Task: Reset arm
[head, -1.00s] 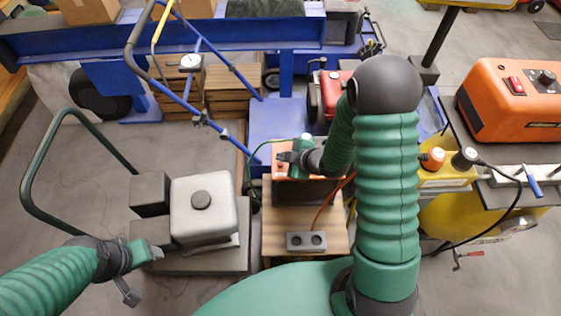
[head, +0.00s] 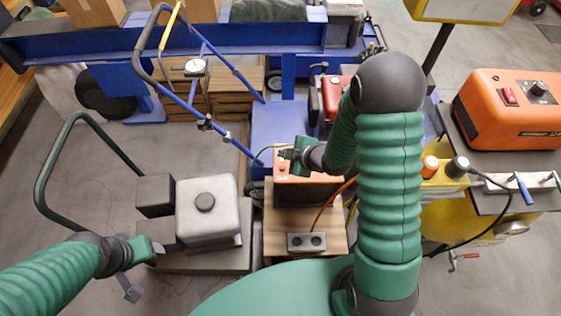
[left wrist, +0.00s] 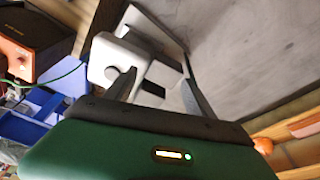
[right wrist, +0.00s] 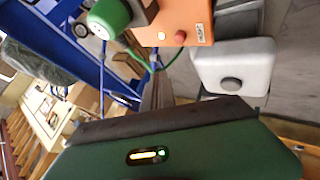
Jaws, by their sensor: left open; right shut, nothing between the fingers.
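My left gripper (head: 143,268) is open and empty at the lower left, just left of the grey machine with a pale tank (head: 207,212). The tank also shows beyond the open fingers (left wrist: 160,92) in the left wrist view. My right gripper (head: 285,153) is shut and empty, over the far side of the orange-topped dark box (head: 318,188) in the middle.
The orange-topped box stands on a wooden board (head: 275,233) with a grey two-hole block (head: 306,242). A blue frame with a gauge (head: 195,67) is behind. A large orange unit (head: 512,112) stands at the right. Open floor (head: 85,190) lies at the left.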

